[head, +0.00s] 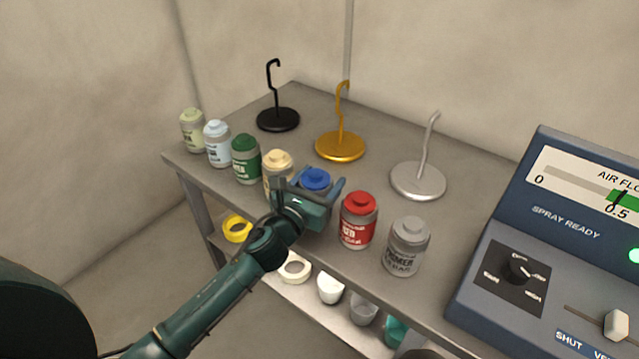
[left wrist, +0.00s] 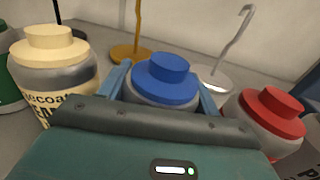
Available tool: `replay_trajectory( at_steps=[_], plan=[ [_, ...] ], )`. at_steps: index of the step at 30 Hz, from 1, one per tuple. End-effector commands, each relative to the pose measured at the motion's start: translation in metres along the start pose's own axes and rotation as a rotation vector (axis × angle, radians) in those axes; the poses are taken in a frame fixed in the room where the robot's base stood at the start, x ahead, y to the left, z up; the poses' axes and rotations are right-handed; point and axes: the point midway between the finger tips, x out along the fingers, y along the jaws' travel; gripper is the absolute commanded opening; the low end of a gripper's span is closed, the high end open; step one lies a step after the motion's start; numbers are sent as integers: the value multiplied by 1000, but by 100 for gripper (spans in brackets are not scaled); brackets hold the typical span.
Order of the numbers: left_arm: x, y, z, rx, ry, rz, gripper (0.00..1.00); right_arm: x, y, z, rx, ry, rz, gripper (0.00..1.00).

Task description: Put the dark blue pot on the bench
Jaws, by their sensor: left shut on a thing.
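The dark blue pot (head: 316,180) has a blue lid and a grey body, and stands in the row of pots along the front of the bench (head: 375,148). My left gripper (head: 322,188) is shut on it, one finger at each side. In the left wrist view the blue pot (left wrist: 163,80) sits between the two blue fingers, and its lower body is hidden behind the gripper's palm. I cannot tell whether its base touches the bench. My right gripper is not in view.
A cream pot (head: 278,172) stands close on the left and a red pot (head: 358,220) close on the right. Green, pale and grey pots continue the row. Black, gold and silver hook stands (head: 418,180) are behind. A control box (head: 545,240) stands at right.

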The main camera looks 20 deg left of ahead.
Motion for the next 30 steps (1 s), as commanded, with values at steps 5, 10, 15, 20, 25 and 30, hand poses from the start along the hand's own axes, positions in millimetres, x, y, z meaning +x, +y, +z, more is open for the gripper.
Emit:
replay_trajectory(
  at_steps=[5, 10, 15, 20, 25, 30],
  plan=[
    [0, 0, 2, 1, -4, 0, 30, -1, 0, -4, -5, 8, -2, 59],
    [0, 0, -2, 1, -3, 0, 30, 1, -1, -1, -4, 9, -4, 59],
    [0, 0, -2, 1, 0, 1, 77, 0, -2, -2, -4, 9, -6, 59],
    [0, 0, -2, 1, 0, 1, 84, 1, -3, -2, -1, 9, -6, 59],
    [0, 0, -1, 1, -1, 1, 84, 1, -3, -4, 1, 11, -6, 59],
    [-11, 0, -1, 1, 1, 1, 84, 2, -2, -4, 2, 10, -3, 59]
  ],
)
